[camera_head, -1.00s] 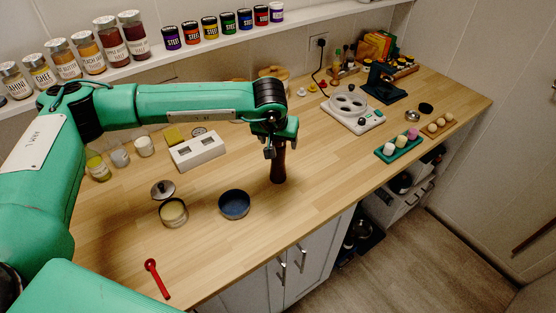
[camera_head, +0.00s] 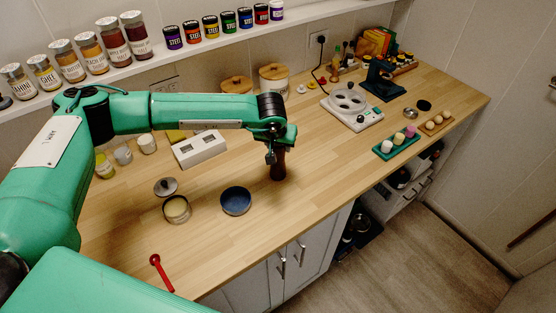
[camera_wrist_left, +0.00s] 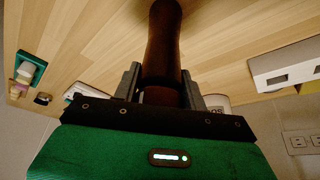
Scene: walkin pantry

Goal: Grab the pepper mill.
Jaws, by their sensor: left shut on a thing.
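The pepper mill (camera_head: 278,169) is a dark brown, waisted wooden column standing upright on the wooden counter, right of the blue bowl. My left gripper (camera_head: 271,153) is at its upper part, reaching from above, and is shut on it. The left wrist view shows the mill (camera_wrist_left: 163,45) between the two grey fingers of the left gripper (camera_wrist_left: 161,82). The mill's top is hidden by the gripper. My right gripper is in neither view.
A blue bowl (camera_head: 236,200), an open tin (camera_head: 176,209) and a white box (camera_head: 199,149) are left of the mill. A red spoon (camera_head: 160,273) lies in front. A white scale-like device (camera_head: 352,109) and a green tray (camera_head: 397,143) stand right. Counter around the mill is clear.

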